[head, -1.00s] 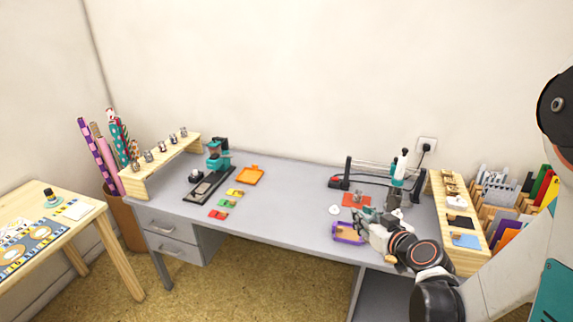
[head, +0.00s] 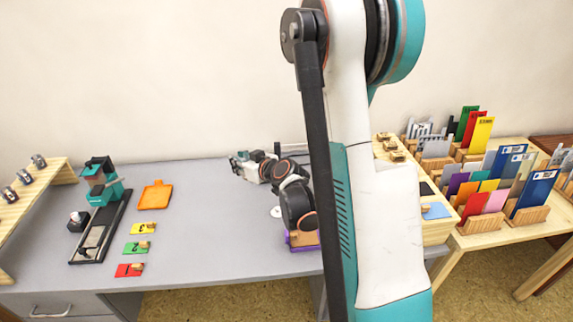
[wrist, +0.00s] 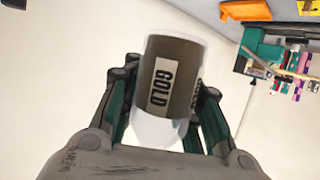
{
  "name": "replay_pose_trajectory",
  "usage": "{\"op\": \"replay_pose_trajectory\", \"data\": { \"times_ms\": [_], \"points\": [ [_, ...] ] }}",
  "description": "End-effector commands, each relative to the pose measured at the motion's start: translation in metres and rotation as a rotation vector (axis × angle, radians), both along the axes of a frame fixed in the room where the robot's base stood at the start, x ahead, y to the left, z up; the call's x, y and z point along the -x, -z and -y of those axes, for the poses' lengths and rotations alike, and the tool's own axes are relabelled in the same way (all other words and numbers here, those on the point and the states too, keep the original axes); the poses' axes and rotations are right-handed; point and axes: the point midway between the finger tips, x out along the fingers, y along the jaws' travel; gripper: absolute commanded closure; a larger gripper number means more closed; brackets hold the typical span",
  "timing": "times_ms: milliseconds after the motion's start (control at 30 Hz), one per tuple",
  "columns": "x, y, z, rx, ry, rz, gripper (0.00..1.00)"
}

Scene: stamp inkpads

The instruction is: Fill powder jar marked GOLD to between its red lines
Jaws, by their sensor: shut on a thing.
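The jar marked GOLD (wrist: 178,78) fills the middle of the wrist view. It is a clear cylinder with a dark brown fill and a pale label whose lettering runs sideways. Its near end looks white or clear. No red lines can be made out on it. My gripper (wrist: 168,84) is shut around the jar, one finger on each side. In the head view my gripper (head: 243,165) is small, above the back of the grey desk, and the jar cannot be made out there. The wrist picture is rolled, so I cannot tell how far the jar is tilted.
My arm hides the desk's right part. An orange tray (head: 155,196), coloured cards (head: 137,248) and a teal press (head: 102,182) stand left. The desk's middle (head: 205,230) is clear.

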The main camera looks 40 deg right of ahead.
Motion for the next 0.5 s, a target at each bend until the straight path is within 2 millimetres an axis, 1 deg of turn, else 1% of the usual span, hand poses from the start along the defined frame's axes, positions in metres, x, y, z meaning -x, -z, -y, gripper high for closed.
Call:
{"op": "replay_pose_trajectory", "data": {
  "times_ms": [33, 67, 100, 167, 200, 300, 333, 400, 500],
  "points": [
    [-0.003, 0.017, 0.028, 0.000, 0.040, -0.001, 1.00],
    [-0.004, 0.023, 0.044, 0.000, 0.062, -0.001, 1.00],
    [-0.005, 0.031, 0.063, 0.000, 0.091, -0.002, 1.00],
    [-0.005, 0.042, 0.092, -0.001, 0.132, -0.002, 1.00],
    [-0.005, 0.049, 0.110, 0.000, 0.156, -0.003, 1.00],
    [-0.002, 0.062, 0.147, 0.000, 0.207, -0.004, 1.00],
    [-0.001, 0.065, 0.156, 0.000, 0.219, -0.005, 1.00],
    [0.001, 0.072, 0.173, 0.001, 0.242, -0.005, 1.00],
    [0.003, 0.076, 0.189, 0.001, 0.265, -0.005, 1.00]
  ]
}}
